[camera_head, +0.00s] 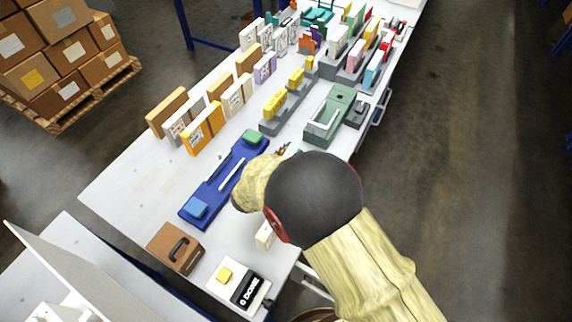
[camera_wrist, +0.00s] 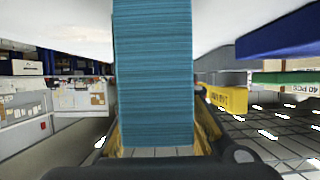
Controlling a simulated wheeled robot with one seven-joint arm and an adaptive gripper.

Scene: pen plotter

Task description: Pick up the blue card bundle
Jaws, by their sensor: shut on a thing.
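The blue card bundle (camera_wrist: 155,70) fills the middle of the wrist view as a tall stack of thin blue layers. My gripper (camera_wrist: 160,138) is shut on it, with a finger along each side of its lower part. The bundle's top runs out of the frame, and its far side is hidden. In the head view my arm covers the gripper, and I cannot make out the held bundle there.
A blue plotter bed (camera_head: 197,210) lies left of my arm. Boxes and card holders crowd the far table. The left table edge is clear.

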